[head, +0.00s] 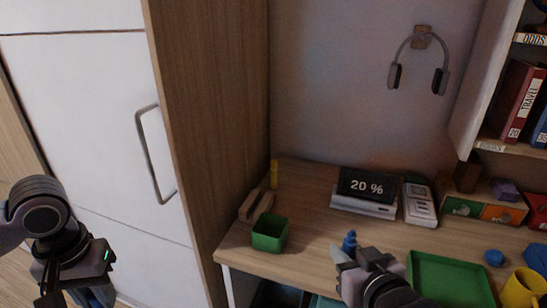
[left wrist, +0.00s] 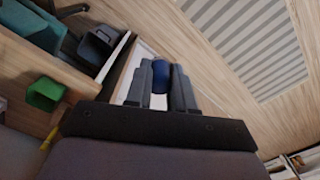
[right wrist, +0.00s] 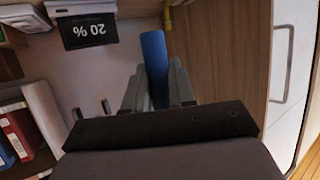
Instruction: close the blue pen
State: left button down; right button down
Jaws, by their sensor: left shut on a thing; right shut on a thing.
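My right gripper (head: 348,256) is shut on the blue pen (head: 350,240), which stands up out of the fingers above the desk. In the right wrist view the pen (right wrist: 154,58) is a long blue cylinder between the fingers. My left gripper (head: 88,297) is low at the left, in front of the white wardrobe and well apart from the right one. In the left wrist view its fingers are shut on a short, dark blue, rounded piece (left wrist: 159,78) that looks like the pen's cap. The fingers hide part of both pieces.
On the desk (head: 310,230) are a green cup (head: 269,233), a wooden holder, a yellow marker, a 20 % display (head: 368,186), a green tray (head: 448,280), a blue ball (head: 494,257) and a yellow mug (head: 523,289). The wardrobe (head: 90,120) stands left. Open air lies between the grippers.

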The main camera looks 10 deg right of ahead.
jog(key=s+a+n+g+y, duration=0.2)
jog(key=a+n+y, duration=0.6)
jog(key=a, duration=0.7)
jog(key=shift+a+r+g+y, duration=0.4)
jog(key=shift+r+g, duration=0.05)
jog(key=shift+g, duration=0.15)
pick_arm(q)
jog(key=d+r+n, duration=0.5)
jog(key=d+n, duration=0.1)
jog(key=d, duration=0.3)
jog(key=s+d+r+n, duration=0.1)
jog(key=d+r+n, duration=0.4)
jog(key=d+n, duration=0.2)
jog(key=s+d+r+n, duration=0.1)
jog(key=d+r+n, duration=0.4)
jog(key=d, duration=0.6)
jog(key=shift+n, duration=1)
jog(key=shift+f, duration=0.15)
